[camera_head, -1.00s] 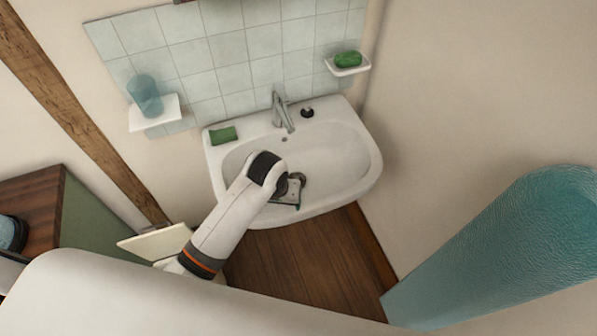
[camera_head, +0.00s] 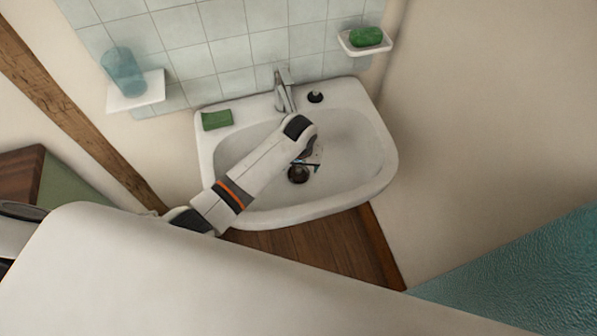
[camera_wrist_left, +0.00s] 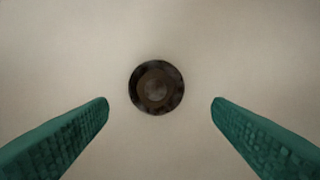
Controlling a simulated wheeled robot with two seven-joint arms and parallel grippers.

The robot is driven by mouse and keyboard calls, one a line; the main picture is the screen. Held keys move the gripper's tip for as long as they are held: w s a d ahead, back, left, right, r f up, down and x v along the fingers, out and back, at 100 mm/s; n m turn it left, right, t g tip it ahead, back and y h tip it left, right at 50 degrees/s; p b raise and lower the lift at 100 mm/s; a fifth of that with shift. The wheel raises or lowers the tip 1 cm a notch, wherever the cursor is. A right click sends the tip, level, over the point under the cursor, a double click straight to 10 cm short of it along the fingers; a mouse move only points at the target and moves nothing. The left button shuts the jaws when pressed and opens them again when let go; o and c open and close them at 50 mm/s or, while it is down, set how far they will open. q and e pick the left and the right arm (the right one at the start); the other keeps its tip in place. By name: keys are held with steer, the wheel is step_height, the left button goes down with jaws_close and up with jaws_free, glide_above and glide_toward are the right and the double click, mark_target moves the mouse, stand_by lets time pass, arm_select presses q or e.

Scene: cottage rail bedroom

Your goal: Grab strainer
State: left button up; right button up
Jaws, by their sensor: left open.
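A small dark round piece sits at the drain on the floor of the white sink (camera_head: 350,160); I take it as the strainer (camera_head: 298,174). In the left wrist view the strainer (camera_wrist_left: 157,88) is a dark disc with a browner centre, lying between the two green fingers in the picture. My left gripper (camera_head: 307,164) is open and empty, over the basin close to the strainer. My wrist hides part of the gripper and basin in the head view. I cannot tell the height of the fingers above the strainer. My right gripper is not in view.
A black knobbed piece (camera_head: 315,97) stands on the sink rim beside the faucet (camera_head: 285,90). A green sponge (camera_head: 216,120) lies on the rim's left. Wall shelves hold a blue cup (camera_head: 124,72) and green soap (camera_head: 366,37). The basin's right side is clear.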

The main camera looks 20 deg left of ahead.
mark_target(298, 169)
arm_select(q)
steer(key=shift+w+a+f, duration=0.1)
steer(key=shift+w+f, duration=0.15)
steer(key=shift+f, duration=0.65)
steer(key=shift+w+a+f, duration=0.15)
steer(key=shift+w+f, duration=0.15)
steer(key=shift+f, duration=0.6)
steer(key=shift+w+a+f, duration=0.1)
steer(key=shift+w+f, duration=0.15)
steer(key=shift+f, duration=0.65)
steer(key=c, duration=0.9)
